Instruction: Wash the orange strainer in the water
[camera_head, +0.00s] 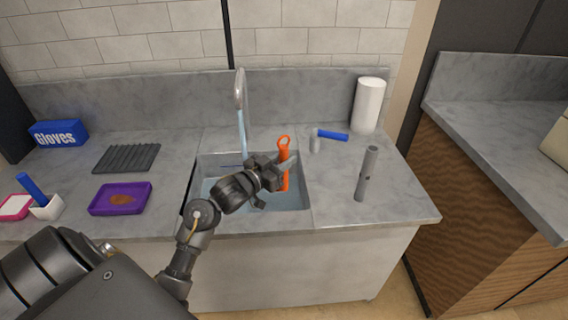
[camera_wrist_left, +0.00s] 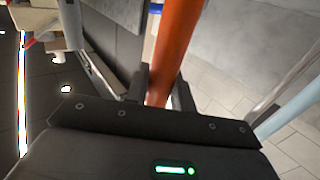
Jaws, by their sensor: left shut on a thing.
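The orange strainer (camera_head: 284,150) is upright over the sink (camera_head: 297,199), with its looped end at the top. My left gripper (camera_head: 279,172) is shut on it, and its lower part reaches down into the sink. In the left wrist view the strainer (camera_wrist_left: 174,50) is a long orange shaft between the two fingers (camera_wrist_left: 160,92). A stream of water (camera_head: 242,132) runs from the faucet (camera_head: 239,90) into the sink, just left of the strainer. I cannot tell whether the water touches it. My right gripper is not in view.
A purple tray (camera_head: 119,198), dark ribbed mat (camera_head: 127,158) and gloves box (camera_head: 58,133) sit on the left counter.

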